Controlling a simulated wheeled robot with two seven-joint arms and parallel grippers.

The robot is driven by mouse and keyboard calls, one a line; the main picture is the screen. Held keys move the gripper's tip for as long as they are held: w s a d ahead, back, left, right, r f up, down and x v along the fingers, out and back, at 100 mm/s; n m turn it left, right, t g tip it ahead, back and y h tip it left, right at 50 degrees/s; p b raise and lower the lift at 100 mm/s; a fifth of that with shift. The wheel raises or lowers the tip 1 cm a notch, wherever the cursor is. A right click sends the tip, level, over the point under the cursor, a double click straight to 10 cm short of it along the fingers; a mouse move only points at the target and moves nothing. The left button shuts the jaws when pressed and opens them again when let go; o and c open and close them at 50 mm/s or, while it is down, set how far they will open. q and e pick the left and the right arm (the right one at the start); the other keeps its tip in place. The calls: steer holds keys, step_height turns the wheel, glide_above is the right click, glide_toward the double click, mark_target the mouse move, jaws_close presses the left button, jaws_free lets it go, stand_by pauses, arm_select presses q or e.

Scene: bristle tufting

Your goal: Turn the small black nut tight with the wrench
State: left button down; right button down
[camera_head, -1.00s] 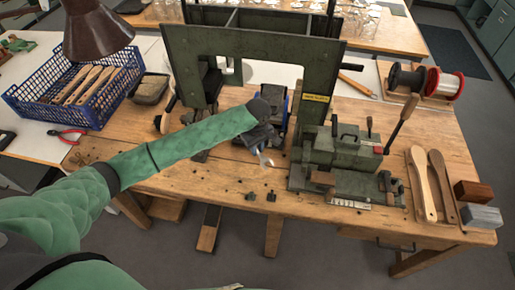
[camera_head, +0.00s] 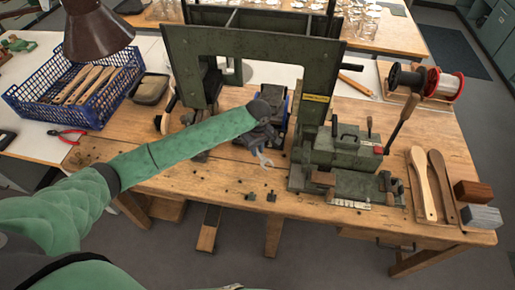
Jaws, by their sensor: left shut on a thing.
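My left arm reaches in from the left, and its gripper (camera_head: 259,143) is over the workbench in front of the green machine. It is shut on a small grey wrench (camera_head: 265,159), whose open-jawed head points down toward the bench top. Small dark pieces (camera_head: 271,196) lie near the bench's front edge, below the wrench and apart from it. They are too small for me to tell which is the black nut. My right gripper is not in view.
The green machine frame (camera_head: 178,45) stands behind the gripper, with its vise-like block (camera_head: 343,150) to the right. A blue crate (camera_head: 100,107) of brush handles is at left. Red pliers (camera_head: 67,135) lie before it. Wooden handles (camera_head: 422,185) lie at right.

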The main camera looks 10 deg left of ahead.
arm_select(q)
steer(key=shift+p, duration=1.1)
stand_by(0.8)
steer(key=shift+f+p, duration=0.4)
stand_by(1.2)
steer(key=shift+p, duration=0.65)
stand_by(0.3)
steer(key=shift+f, duration=0.65)
stand_by(1.3)
steer(key=shift+p, duration=0.3)
steer(key=shift+s+a+m+p, duration=0.45)
steer(key=shift+s+a+m, duration=0.05)
steer(key=shift+m, duration=0.1)
steer(key=shift+a, duration=0.15)
